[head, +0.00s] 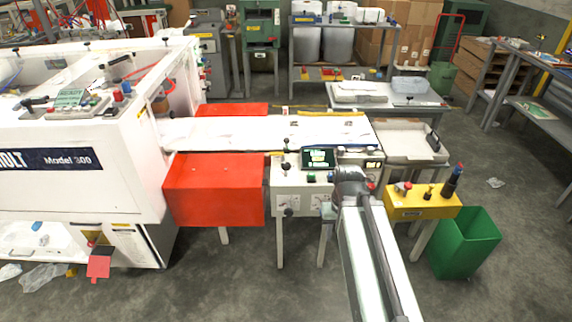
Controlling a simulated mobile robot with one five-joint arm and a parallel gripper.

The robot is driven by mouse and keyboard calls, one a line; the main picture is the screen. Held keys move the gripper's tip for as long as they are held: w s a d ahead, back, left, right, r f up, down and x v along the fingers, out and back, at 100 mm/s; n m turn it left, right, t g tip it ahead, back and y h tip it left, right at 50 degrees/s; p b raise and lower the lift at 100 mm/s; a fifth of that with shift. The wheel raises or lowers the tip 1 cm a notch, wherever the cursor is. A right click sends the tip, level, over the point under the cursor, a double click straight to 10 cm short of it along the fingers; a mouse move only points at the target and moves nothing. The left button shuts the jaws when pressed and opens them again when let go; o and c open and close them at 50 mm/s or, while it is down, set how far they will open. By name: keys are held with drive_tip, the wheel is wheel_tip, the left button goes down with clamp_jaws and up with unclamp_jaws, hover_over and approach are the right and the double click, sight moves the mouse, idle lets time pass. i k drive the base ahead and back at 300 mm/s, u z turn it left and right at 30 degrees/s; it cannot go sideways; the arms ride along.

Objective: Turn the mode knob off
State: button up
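No knob in the head view is readably marked as the mode knob. A white control cabinet (298,188) has a small dark screen (318,158), a dark knob (288,212) on its front and small dials. A yellow control box (422,204) to the right carries a red button (403,187) and a small dark knob or switch (429,191). My arm reaches up from the bottom of the picture. My gripper (348,178) is at its far end, by the right side of the white cabinet and left of the yellow box. Its fingers cannot be made out, and my arm hides part of the cabinet.
A large white machine (70,185) fills the left, joined to a red guard box (213,190) and a white belt (240,132). A green bin (465,243) stands below the yellow box. The floor (225,285) in front is mostly clear.

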sight(285, 166)
drive_tip(key=k, duration=0.65)
drive_tip(key=u, duration=0.25)
drive_tip(key=i, duration=0.45)
drive_tip(key=u, duration=0.55)
drive_tip(key=i, duration=1.2)
drive_tip(key=z, duration=0.8)
